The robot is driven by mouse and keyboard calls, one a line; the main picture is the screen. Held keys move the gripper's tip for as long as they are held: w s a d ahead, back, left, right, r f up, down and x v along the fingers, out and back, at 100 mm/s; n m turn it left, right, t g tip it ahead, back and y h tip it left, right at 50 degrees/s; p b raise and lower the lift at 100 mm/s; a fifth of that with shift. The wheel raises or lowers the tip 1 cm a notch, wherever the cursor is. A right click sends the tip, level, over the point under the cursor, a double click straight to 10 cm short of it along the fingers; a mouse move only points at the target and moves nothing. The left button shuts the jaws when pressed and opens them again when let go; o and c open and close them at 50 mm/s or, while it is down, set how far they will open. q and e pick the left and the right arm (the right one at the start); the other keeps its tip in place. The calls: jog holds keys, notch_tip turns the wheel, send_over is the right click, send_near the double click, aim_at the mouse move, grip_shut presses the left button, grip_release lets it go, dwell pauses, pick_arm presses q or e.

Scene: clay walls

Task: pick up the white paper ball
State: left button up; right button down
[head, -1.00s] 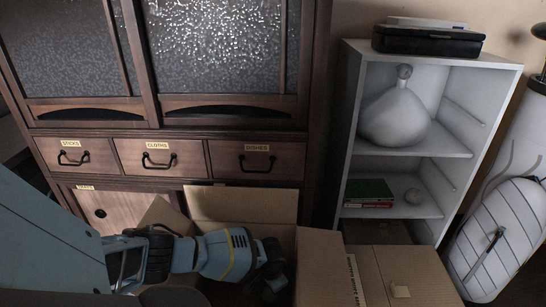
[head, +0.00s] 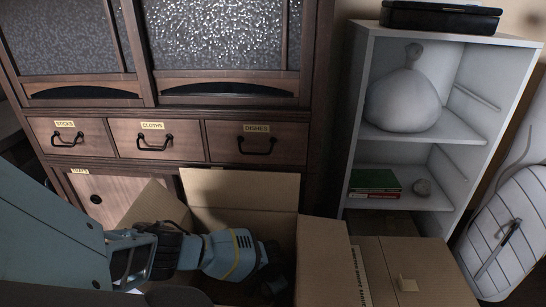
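My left arm comes in from the left, over the open cardboard box. Its dark gripper (head: 268,282) hangs in the shadow of the box opening, well left of and below the ball. I cannot tell whether its fingers are open or shut. My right gripper is not in view.
A large pale sack (head: 402,100) stands on the shelf above the ball. The open cardboard box (head: 325,262) and a closed carton (head: 415,272) stand in front of the shelf unit. A wooden cabinet (head: 190,150) fills the left.

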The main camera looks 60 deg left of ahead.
pick_arm(q)
jog(key=shift+f, duration=0.1)
jog(key=c, duration=0.7)
